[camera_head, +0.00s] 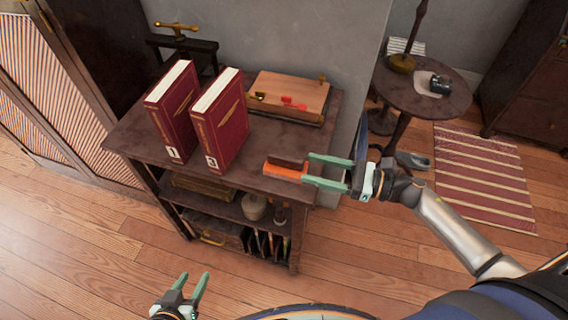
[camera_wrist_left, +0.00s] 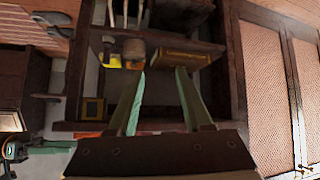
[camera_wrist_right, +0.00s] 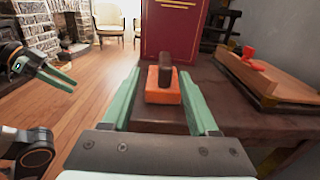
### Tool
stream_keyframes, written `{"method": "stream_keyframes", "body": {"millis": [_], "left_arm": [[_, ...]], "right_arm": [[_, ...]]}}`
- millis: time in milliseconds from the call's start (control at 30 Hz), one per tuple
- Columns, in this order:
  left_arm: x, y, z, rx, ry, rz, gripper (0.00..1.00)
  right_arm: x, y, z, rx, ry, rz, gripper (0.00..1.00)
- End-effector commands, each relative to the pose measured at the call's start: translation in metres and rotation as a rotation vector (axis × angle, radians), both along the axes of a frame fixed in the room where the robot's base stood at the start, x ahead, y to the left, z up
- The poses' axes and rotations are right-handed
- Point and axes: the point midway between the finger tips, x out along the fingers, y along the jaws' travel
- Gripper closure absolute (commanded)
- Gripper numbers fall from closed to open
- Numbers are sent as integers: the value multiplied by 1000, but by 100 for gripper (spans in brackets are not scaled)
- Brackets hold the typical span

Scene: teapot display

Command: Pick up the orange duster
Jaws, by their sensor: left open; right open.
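The orange duster (camera_head: 286,171) lies on the shelf top at its front right corner; it is an orange block with a dark brown grip on top. In the right wrist view the duster (camera_wrist_right: 163,86) sits between and just beyond my open fingers. My right gripper (camera_head: 309,172) is open, with its green fingers reaching in from the right at the duster's right end. I cannot tell whether they touch it. My left gripper (camera_head: 193,285) is open and empty, low in front of the shelf; its fingers (camera_wrist_left: 159,75) point toward the lower shelves.
Two red books (camera_head: 173,112) marked 1 and 3 stand upright on the shelf top (camera_head: 135,130). A wooden box (camera_head: 290,95) with a red piece lies behind them. A round table (camera_head: 400,95) stands at the back right. The floor in front is clear.

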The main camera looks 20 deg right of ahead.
Motion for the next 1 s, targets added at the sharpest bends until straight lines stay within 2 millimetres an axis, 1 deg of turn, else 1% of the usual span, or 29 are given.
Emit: {"method": "stream_keyframes", "body": {"millis": [33,100,267,333,500,633,900,933,1000], "left_arm": [[0,0,2,0,-1,1,50],[0,1,2,0,-3,2,50],[-4,3,-1,3,5,6,50],[-6,4,-2,6,12,8,50],[-11,7,-3,10,23,12,50],[-12,8,-3,13,25,14,50],[-10,8,-3,10,21,17,50],[-10,8,-2,10,21,17,50],[-10,8,-2,10,20,18,50]], "right_arm": [[5,7,2,2,-1,0,40],[10,14,1,3,1,-1,40],[16,22,1,2,1,-1,40],[22,26,2,3,1,-2,40],[40,45,3,4,1,-1,40],[47,56,2,3,3,-2,40],[49,58,1,2,3,-2,40],[49,58,1,2,3,-2,42],[49,58,1,2,3,-2,50]]}}
